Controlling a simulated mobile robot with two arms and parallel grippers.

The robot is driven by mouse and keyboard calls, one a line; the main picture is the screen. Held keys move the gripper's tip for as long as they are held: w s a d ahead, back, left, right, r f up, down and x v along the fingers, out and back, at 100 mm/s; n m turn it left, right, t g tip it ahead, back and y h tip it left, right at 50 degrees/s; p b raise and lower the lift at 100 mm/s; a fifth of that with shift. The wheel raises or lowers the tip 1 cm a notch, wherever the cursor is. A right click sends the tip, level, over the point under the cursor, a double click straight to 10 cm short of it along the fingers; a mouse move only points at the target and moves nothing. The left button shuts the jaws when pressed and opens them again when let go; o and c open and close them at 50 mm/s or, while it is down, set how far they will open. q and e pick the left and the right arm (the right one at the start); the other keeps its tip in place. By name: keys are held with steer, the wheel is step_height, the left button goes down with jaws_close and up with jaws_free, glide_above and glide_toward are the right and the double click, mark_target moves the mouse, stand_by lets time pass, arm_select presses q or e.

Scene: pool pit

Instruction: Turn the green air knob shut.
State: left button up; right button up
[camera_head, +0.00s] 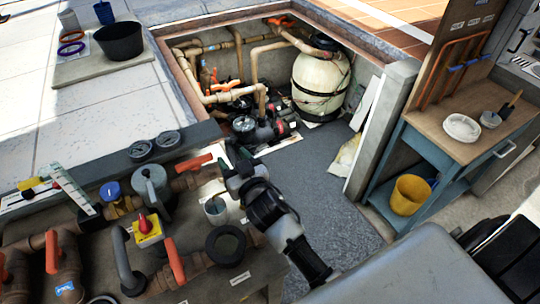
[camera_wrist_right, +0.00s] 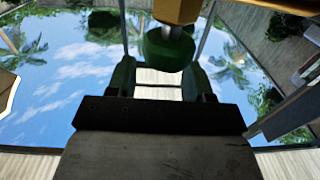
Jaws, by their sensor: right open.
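The green air knob (camera_wrist_right: 168,48) shows in the right wrist view as a round green cap under a yellow-brown fitting. It lies just beyond and between the fingertips, toward the upper side of the gap. My right gripper (camera_wrist_right: 158,78) is open, with a finger on either side and nothing held. In the head view my right gripper (camera_head: 224,165) reaches from the lower right over the right end of the pipe bench. There I cannot make out the knob apart from the dark green fingers. Contact is not clear. My left gripper is not in view.
Behind is the sunken pit with a cream tank (camera_head: 320,82). A blue worktable (camera_head: 455,145) stands right.

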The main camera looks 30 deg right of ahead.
steer(key=s+d+r+b, duration=0.1)
steer(key=s+d+r, duration=0.6)
steer(key=s+d, duration=0.1)
steer(key=shift+s+b, duration=0.25)
steer(key=shift+b, duration=0.1)
